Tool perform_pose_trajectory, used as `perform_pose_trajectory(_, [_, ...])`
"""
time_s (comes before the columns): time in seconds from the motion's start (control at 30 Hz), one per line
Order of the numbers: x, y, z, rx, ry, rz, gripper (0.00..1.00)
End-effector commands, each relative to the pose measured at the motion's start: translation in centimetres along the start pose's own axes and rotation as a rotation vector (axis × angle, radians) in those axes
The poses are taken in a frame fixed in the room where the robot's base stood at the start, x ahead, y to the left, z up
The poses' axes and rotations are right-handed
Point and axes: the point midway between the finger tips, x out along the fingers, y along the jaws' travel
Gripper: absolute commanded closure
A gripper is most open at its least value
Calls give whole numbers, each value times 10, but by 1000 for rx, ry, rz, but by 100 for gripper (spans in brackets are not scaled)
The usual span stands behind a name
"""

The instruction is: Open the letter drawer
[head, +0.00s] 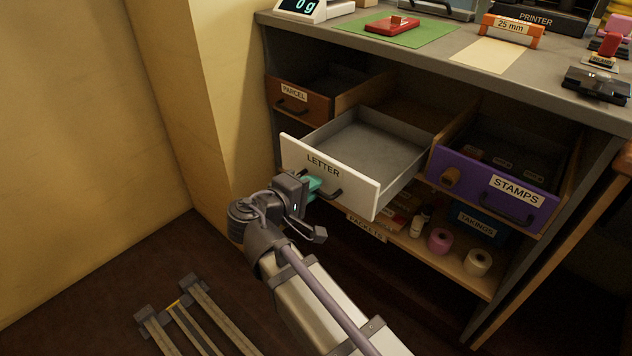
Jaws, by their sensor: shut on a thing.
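The letter drawer (358,188) has a white front marked LETTER and a grey inside. It stands pulled well out of the counter, and its visible inside is empty. A dark bar handle (334,195) sits on its front, below the label. My gripper (313,187) is at the left part of this handle, its teal fingers shut on it. The fingertips and the left end of the handle are partly hidden.
The brown PARCEL drawer (304,104) at the left and the purple STAMPS drawer (482,187) at the right stand partly out. Below is a shelf (462,273) with rolls. A yellow wall (90,100) rises at the left.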

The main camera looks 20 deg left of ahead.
Motion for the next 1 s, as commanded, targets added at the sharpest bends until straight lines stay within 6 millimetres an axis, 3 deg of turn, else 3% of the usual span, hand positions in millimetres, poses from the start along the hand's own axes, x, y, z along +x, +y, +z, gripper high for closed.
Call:
perform_pose_trajectory(0.2, [0, 0, 0, 0, -1, 0, 100])
perform_pose_trajectory(0.23, [0, 0, 0, 0, -1, 0, 85])
perform_pose_trajectory(0.47, [0, 0, 0, 0, -1, 0, 64])
perform_pose_trajectory(0.73, [-3, 1, 0, 0, 0, 0, 64])
perform_pose_trajectory(0.87, [-25, 2, 0, 0, 3, 0, 64])
perform_pose_trajectory(1.0, [-61, 3, 0, -1, 4, 0, 64])
